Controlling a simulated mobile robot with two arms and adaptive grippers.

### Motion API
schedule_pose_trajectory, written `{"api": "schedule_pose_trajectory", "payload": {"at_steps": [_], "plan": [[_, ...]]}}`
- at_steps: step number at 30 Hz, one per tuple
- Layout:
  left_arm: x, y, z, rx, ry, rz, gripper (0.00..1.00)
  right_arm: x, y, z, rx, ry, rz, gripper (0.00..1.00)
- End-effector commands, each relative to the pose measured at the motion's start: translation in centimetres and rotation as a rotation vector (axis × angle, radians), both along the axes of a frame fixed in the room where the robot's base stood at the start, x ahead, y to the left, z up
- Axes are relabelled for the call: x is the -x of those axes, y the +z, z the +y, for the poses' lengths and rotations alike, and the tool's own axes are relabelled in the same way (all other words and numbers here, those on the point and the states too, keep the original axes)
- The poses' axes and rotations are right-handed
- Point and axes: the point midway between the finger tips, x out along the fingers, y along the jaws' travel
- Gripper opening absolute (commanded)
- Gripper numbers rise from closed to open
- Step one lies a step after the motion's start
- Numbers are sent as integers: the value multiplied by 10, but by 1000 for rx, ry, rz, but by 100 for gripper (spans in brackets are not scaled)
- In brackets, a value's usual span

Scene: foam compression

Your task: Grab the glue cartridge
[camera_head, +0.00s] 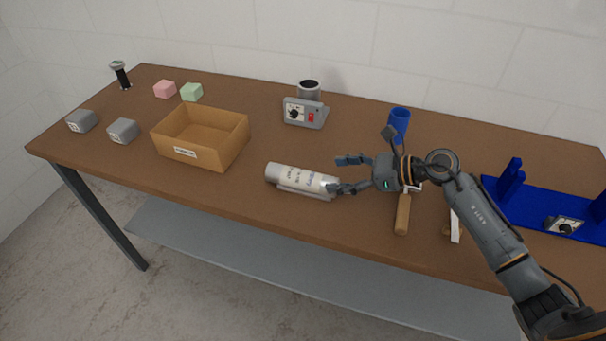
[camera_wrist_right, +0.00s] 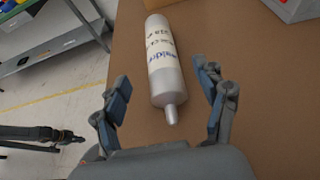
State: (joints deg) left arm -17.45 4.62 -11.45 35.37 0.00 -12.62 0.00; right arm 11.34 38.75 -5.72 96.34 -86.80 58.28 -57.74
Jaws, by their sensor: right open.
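The glue cartridge (camera_head: 296,178) is a silver-white cylinder with printed text, lying on its side on the brown table in the head view. In the right wrist view the cartridge (camera_wrist_right: 163,58) lies ahead with its narrow nozzle pointing toward my palm. My right gripper (camera_head: 345,174) comes in from the right at the cartridge's right end. In the wrist view the fingers of my right gripper (camera_wrist_right: 166,95) are spread apart, with the nozzle end between them and a gap on both sides. They hold nothing. My left gripper is not in view.
An open cardboard box (camera_head: 243,136) stands left of the cartridge. A grey device (camera_head: 304,114) is behind it. A wooden-handled tool (camera_head: 402,214), a blue cup (camera_head: 400,121) and a blue fixture (camera_head: 540,207) are on the right. Table in front of the cartridge is clear.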

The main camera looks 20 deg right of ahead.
Motion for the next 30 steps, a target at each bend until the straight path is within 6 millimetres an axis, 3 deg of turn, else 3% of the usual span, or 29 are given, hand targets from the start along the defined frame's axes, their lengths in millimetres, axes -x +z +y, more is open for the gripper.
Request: {"api": "schedule_pose_trajectory", "payload": {"at_steps": [19,28,29,30], "plan": [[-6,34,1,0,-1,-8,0,-39,-26,59,-6,-2,0,72],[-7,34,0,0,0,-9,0,-42,-31,64,-2,-2,0,72],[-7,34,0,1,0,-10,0,-42,-31,64,-2,-2,0,70],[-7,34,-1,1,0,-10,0,-42,-31,64,-2,-2,0,62]]}}
